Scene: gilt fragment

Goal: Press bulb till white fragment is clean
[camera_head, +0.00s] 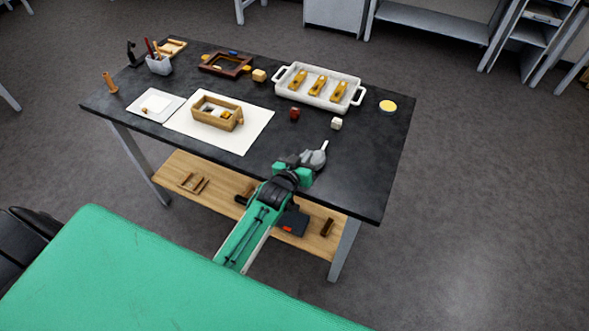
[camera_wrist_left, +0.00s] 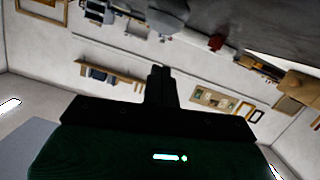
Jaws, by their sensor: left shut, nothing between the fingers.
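A small dark red object (camera_head: 295,114), which may be the bulb, stands on the black table; a red shape (camera_wrist_left: 215,42) also shows in the left wrist view. A small whitish block (camera_head: 336,124) sits to its right, and I cannot tell whether it is the white fragment. An open wooden box (camera_head: 206,119) with small pieces inside stands on a white sheet. My left gripper (camera_head: 324,147) is over the table's front right part, apart from the block. Its fingers (camera_wrist_left: 160,85) are shut and empty. My right gripper is not in view.
A white tray (camera_head: 279,87) with several gilt pieces is at the back right, beside a yellow disc (camera_head: 388,106). A dark wooden frame (camera_head: 208,69), a tool cup (camera_head: 158,67) and a white plate (camera_head: 171,112) are farther left.

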